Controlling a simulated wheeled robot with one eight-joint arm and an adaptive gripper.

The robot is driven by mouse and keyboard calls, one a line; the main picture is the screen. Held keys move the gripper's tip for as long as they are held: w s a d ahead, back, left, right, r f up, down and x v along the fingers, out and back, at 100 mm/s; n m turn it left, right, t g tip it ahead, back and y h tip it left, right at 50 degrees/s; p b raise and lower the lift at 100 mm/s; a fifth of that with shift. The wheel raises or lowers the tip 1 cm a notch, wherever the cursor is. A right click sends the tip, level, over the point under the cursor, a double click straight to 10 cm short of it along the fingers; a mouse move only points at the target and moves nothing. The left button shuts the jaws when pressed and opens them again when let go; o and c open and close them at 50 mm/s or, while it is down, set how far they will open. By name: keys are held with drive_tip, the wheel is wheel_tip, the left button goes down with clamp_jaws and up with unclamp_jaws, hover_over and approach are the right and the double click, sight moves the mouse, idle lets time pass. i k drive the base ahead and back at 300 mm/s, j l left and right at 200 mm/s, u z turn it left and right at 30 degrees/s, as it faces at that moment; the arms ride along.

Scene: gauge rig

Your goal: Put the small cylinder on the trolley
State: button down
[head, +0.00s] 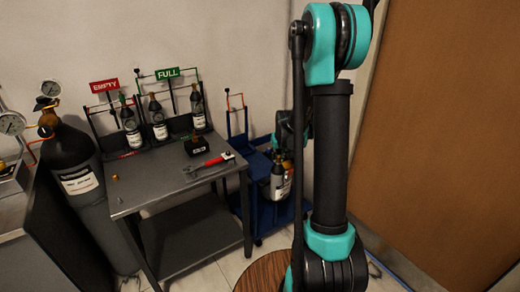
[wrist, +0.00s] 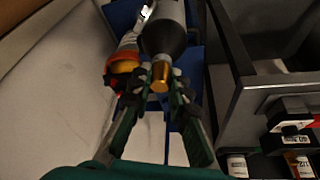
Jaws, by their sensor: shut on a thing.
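The small cylinder (head: 277,182) hangs or stands at the blue trolley (head: 245,150), with a pale label and grey body. My gripper (head: 288,150) is above it, partly hidden by my arm. In the wrist view my gripper (wrist: 159,88) is shut around the brass valve (wrist: 160,76) of the cylinder (wrist: 166,35), whose dark shoulder faces the camera. The blue trolley (wrist: 200,70) shows behind and beneath it. Whether the cylinder's base touches the trolley deck is hidden.
A grey table (head: 165,185) stands left of the trolley, with a red wrench (head: 205,165), a black block (head: 197,146) and several small bottles beneath EMPTY (head: 104,86) and FULL (head: 167,73) signs. A big gas cylinder (head: 78,180) stands left. An orange-banded object (wrist: 124,66) sits beside the held cylinder.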

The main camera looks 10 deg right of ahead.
sight(245, 152)
drive_tip(key=i+l+z, duration=0.2)
drive_tip(key=i, duration=0.15)
drive_tip(key=i+l+z, duration=0.2)
drive_tip(key=i, duration=0.2)
drive_tip(key=i+l+u, duration=0.1)
drive_tip(key=i+l, duration=0.2)
drive_tip(key=i, duration=0.2)
